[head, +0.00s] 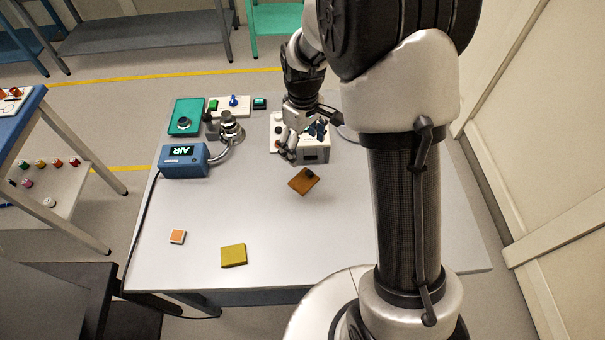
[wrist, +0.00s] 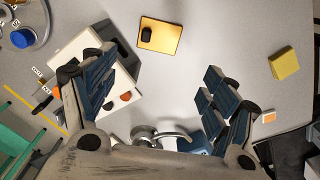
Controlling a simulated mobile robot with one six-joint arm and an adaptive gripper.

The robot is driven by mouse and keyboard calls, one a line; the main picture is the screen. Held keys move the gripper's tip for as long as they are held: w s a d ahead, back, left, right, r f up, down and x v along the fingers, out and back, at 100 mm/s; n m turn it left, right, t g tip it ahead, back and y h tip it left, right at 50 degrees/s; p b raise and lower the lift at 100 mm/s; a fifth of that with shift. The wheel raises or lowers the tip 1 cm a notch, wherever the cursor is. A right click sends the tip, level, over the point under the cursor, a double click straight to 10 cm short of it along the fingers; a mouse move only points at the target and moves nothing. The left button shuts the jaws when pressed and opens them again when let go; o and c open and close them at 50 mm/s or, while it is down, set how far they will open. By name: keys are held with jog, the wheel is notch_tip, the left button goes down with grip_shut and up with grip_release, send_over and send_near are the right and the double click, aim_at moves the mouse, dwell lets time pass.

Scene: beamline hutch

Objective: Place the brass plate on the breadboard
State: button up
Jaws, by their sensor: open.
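A flat brownish-gold plate with a dark knob (head: 299,187), which looks like the brass plate, lies on the grey table right of centre. In the wrist view it (wrist: 172,42) lies ahead of the fingers. My gripper (head: 288,154) is open and empty, above and behind the plate, by the white box. The wrist view shows its two fingers (wrist: 152,82) well apart, with bare table between them. I cannot clearly identify the breadboard. A teal board with a round grey-black part (head: 181,108) lies at the table's back left.
A white box (head: 316,155) stands close to my gripper. A blue AIR display unit (head: 182,162) and a metal fixture (head: 230,128) stand at left. A yellow block (head: 233,256) and a small orange-topped square (head: 177,237) lie in front. The table's right side is clear.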

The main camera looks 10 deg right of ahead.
jog(key=b, duration=0.3)
send_over(304, 180)
jog(key=f, duration=0.9)
jog(key=shift+s+a, duration=0.15)
jog(key=shift+s, duration=0.1)
jog(key=f+b, duration=0.1)
jog(key=f, duration=0.2)
jog(key=f+b, duration=0.1)
jog(key=f, duration=0.2)
jog(key=shift+w+f, duration=0.2)
jog(key=shift+f, duration=0.05)
jog(key=shift+r, duration=0.1)
jog(key=shift+c, duration=0.4)
jog(key=c, duration=1.2)
notch_tip(304, 180, up, 20)
jog(key=p, duration=0.6)
